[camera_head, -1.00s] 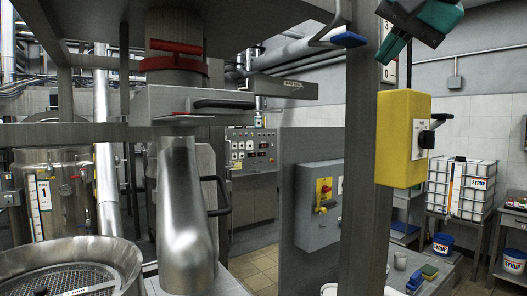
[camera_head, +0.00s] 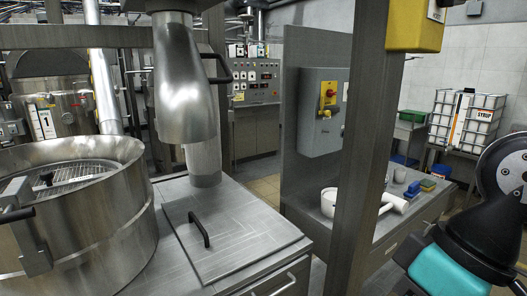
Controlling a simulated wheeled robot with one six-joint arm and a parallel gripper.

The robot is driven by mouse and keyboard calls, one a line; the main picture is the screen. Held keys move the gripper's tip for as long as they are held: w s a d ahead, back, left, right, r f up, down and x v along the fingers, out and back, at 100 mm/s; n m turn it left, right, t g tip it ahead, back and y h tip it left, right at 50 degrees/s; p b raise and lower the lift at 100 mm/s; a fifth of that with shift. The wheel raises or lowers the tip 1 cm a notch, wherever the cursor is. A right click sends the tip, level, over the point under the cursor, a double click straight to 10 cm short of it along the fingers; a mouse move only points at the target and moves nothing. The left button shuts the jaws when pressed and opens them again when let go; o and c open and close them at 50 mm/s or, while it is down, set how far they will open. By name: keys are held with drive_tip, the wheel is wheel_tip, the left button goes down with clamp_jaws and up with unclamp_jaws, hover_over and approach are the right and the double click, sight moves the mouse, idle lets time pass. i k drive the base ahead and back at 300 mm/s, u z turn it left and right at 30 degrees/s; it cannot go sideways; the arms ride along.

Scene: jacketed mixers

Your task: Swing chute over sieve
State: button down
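The chute (camera_head: 187,85) is a bent, shiny steel pipe hanging at upper centre, with a dark handle (camera_head: 216,66) on its right side. Its lower end hangs to the right of the sieve, above the steel bench and not over the mesh. The sieve (camera_head: 105,238) is a wide round steel drum at left; its mesh (camera_head: 72,176) shows inside the rim. A black and teal part of my arm (camera_head: 490,215) is at the lower right, well away from the chute. My gripper's fingers are not visible.
A steel bench lid (camera_head: 228,228) with a black bar handle lies right of the sieve. A grey cylinder (camera_head: 204,163) shows below the chute. A steel post (camera_head: 362,150) stands between the chute and my arm. A white pan (camera_head: 330,201) sits on the bench behind it.

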sight(184, 106)
drive_tip(key=z, duration=0.05)
drive_tip(key=k, duration=0.45)
drive_tip(key=u, duration=0.7)
drive_tip(key=i, duration=0.9)
drive_tip(key=z, duration=0.6)
